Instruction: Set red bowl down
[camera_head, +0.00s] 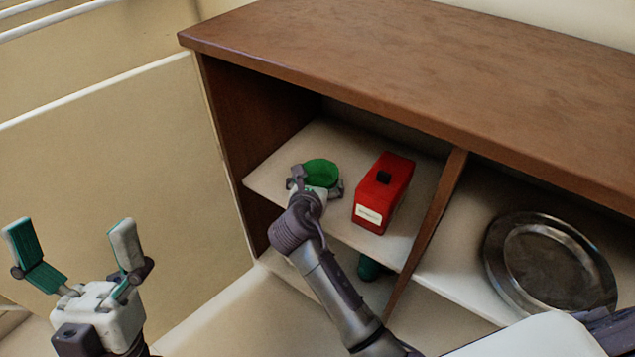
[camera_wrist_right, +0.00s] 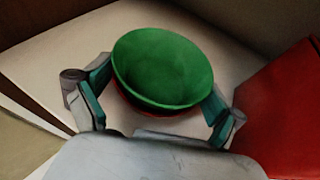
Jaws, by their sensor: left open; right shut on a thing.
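The bowl (camera_wrist_right: 162,68) is green inside, with a strip of red outer wall showing below its rim in the right wrist view. It is upright at the left end of the upper shelf and also shows in the head view (camera_head: 320,172). My right gripper (camera_wrist_right: 155,103) is shut on the bowl, with one finger on each side of it. The pictures do not show clearly whether the bowl's base touches the shelf. My left gripper (camera_head: 75,250) is open and empty, well away to the left of the cabinet.
A red box (camera_head: 385,190) with a black top part stands just right of the bowl. A wooden divider (camera_head: 432,220) separates it from a metal plate (camera_head: 550,262) on the right. The wooden cabinet top (camera_head: 420,70) overhangs the shelf (camera_head: 285,150). A dark green object (camera_head: 369,267) sits below.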

